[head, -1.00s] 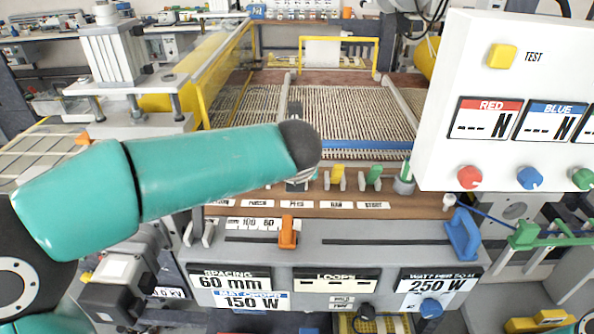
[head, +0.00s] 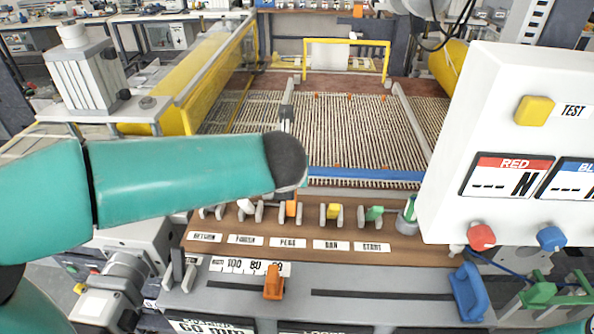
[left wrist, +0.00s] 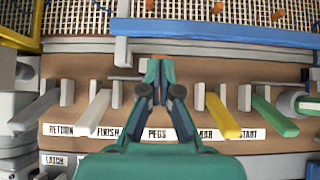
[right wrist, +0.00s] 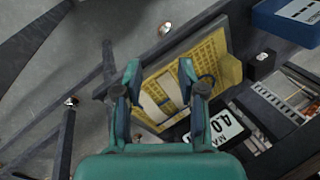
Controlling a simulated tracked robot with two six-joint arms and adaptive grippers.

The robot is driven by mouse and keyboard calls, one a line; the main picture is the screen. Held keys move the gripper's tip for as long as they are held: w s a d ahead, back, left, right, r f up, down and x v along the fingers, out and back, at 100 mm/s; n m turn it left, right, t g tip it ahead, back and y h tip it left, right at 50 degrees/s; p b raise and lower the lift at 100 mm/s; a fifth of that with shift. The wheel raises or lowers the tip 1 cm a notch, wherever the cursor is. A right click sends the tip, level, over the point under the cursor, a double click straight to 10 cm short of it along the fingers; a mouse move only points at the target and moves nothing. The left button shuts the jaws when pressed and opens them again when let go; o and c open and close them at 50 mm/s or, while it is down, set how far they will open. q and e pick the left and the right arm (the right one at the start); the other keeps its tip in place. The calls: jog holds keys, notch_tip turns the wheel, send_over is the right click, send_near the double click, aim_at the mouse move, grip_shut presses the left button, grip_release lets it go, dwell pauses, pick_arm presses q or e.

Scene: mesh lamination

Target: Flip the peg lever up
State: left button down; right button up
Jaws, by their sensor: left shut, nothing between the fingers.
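The orange peg lever (head: 291,207) stands in the row of levers above the PEGS label (head: 288,242) in the head view. My teal left arm passes just above it and hides the space behind. My left gripper (left wrist: 158,72) is shut and empty in the left wrist view. It sits over the PEGS position, between the white FINISH lever (left wrist: 93,114) and the yellow BAR lever (left wrist: 221,116). The gripper hides most of the peg lever there, so contact cannot be told. My right gripper (right wrist: 159,80) is open and empty in the right wrist view.
The green START lever (left wrist: 272,116) is right of the yellow one. The grey RETURN lever (left wrist: 38,108) is far left. A blue bar (head: 365,174) and wire mesh (head: 345,130) lie behind the row. A white control box (head: 455,150) stands at right. An orange slider (head: 273,283) sits in front.

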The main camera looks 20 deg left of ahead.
pick_arm(q)
jog(key=shift+w+a, duration=0.1)
jog(key=shift+w, duration=0.25)
pick_arm(e)
jog(key=shift+w+r, duration=0.2)
jog(key=shift+w, duration=0.15)
pick_arm(q)
jog(key=shift+w, duration=0.15)
jog(key=shift+s+r+p, duration=0.45)
jog(key=shift+s+p, duration=0.05)
jog(key=shift+p, duration=0.15)
notch_tip(320, 180, up, 10)
jog(key=p, duration=0.1)
jog(key=shift+w+r+p, duration=0.25)
jog(key=shift+p, duration=0.1)
pick_arm(e)
jog(key=r, duration=0.2)
jog(key=shift+s+a+r, duration=0.2)
jog(key=shift+s+r, duration=0.05)
jog(key=shift+r, duration=0.1)
pick_arm(q)
jog(key=shift+s, duration=0.1)
pick_arm(e)
jog(key=shift+s, duration=0.1)
